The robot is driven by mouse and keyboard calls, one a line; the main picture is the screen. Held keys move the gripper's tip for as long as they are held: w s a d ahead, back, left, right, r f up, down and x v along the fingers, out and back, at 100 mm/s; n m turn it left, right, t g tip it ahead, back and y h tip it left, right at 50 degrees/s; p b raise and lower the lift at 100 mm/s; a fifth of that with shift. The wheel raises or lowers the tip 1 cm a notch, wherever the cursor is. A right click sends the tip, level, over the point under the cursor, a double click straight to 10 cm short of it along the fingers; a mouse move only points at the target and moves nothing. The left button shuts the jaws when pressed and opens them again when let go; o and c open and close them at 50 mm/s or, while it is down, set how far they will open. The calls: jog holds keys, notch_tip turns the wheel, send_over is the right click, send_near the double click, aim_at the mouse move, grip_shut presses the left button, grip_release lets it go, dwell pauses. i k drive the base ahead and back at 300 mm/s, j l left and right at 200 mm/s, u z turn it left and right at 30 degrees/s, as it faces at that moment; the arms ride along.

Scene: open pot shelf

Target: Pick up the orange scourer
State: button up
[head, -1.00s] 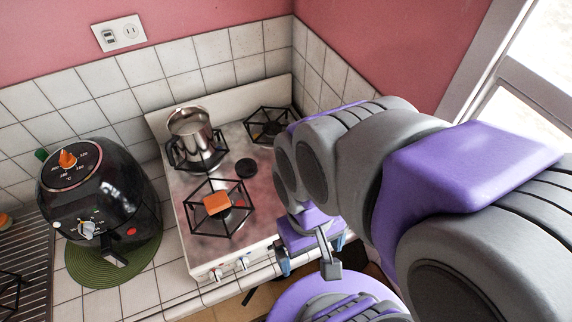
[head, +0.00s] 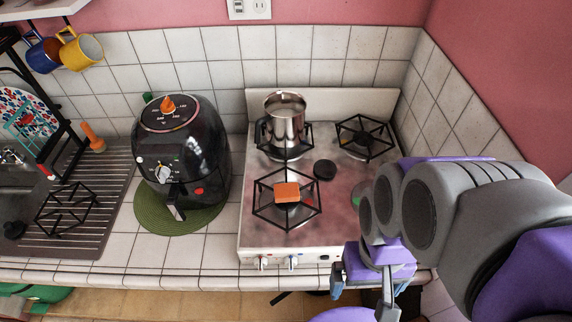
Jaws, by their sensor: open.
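The orange scourer (head: 287,192) is a small orange block lying on the black grate of the front left burner of the stove (head: 262,228). My gripper (head: 362,290) is in front of the stove's front right corner, to the right of and nearer than the scourer. It is open and apart from the scourer. Its fingers show on either side of a purple body, partly hidden by my arm.
A metal pot (head: 285,122) stands on the back left burner. A black air fryer (head: 183,150) stands on a green mat (head: 160,222) left of the stove. A black disc (head: 324,169) lies between the burners. A drainboard (head: 112,200) is at the left.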

aim_at(284, 192)
jog(key=k+j+z, duration=0.1)
jog(key=j+z, duration=0.25)
jog(key=k+j+z, duration=0.15)
jog(key=z, duration=0.15)
jog(key=k+j+z, duration=0.2)
jog(key=z, duration=0.15)
